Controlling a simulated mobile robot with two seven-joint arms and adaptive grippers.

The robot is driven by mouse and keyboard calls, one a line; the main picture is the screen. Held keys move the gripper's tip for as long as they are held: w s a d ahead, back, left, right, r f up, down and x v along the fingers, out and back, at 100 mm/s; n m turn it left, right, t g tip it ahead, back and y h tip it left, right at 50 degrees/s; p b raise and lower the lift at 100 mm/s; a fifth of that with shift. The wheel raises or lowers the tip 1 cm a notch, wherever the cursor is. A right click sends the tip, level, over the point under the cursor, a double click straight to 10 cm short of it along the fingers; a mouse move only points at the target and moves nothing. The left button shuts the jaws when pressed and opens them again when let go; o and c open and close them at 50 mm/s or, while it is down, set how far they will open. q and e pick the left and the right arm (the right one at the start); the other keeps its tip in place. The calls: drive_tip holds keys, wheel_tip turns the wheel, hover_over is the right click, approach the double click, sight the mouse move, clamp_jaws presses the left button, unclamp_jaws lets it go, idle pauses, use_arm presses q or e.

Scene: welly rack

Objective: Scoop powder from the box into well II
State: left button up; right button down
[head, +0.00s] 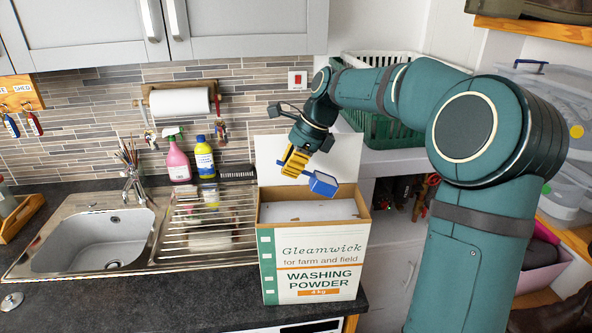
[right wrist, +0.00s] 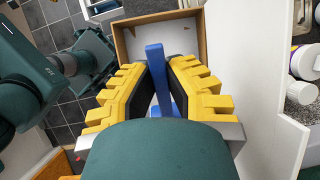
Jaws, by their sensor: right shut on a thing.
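The washing powder box (head: 315,262) stands open on the worktop by its right end, with a pale surface of powder (head: 305,210) inside. My right gripper (head: 296,161) is above the box's opening. It is shut on the handle of a blue scoop (head: 323,184), whose bowl hangs tilted over the opening. In the right wrist view the blue handle (right wrist: 156,75) stands between the yellow fingers (right wrist: 162,98), with the box's cardboard rim (right wrist: 122,45) beyond. Whether the scoop holds powder cannot be told. No well marked II is in view. My left gripper is not in view.
A steel sink (head: 95,240) with a ribbed drainer (head: 205,225) is left of the box. A pink spray bottle (head: 178,160) and a yellow bottle (head: 204,158) stand behind it. The box's raised white flap (head: 275,150) is close behind the gripper. A green crate (head: 385,128) is behind right.

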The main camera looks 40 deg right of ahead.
sight(279, 161)
drive_tip(key=shift+w+a+r+g+h, duration=0.4)
drive_tip(key=shift+a+r+h, duration=0.1)
drive_tip(key=shift+r+h, duration=0.1)
drive_tip(key=shift+w+a+r+g+h, duration=0.25)
drive_tip(key=shift+a+r+g+h, duration=0.15)
drive_tip(key=shift+a+r+h, duration=0.15)
drive_tip(key=shift+f, duration=0.1)
